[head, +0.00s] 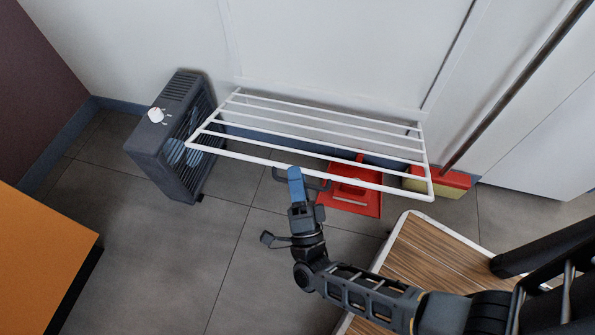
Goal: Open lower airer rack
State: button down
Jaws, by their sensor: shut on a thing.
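The white airer rack (270,161) stands out from the wall, roughly level, with its several thin bars over the floor. A dark loop handle (321,186) shows at its front bar. My gripper (296,174) is at the front bar, left of its middle, and its blue tip is shut on this handle. The tip and the bar partly hide the grip, so the exact contact is not clear. Only one rack is in view.
A dark grey heater (165,140) stands left of the rack. A red dustpan (350,205) and a red and yellow broom (440,182) are under its right side. A wood-slatted surface (435,255) lies at lower right, an orange surface (40,260) at left. The floor between is clear.

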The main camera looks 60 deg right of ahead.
jog(key=shift+w+a, duration=0.15)
jog(key=shift+a, duration=0.1)
jog(key=c, duration=1.1)
grip_release()
jog(key=shift+c, duration=0.3)
jog(key=shift+d, duration=0.1)
jog(key=shift+s+f, duration=0.15)
jog(key=shift+s, duration=0.05)
jog(key=v, duration=0.7)
jog(key=shift+a, duration=0.25)
jog(key=shift+f, duration=0.15)
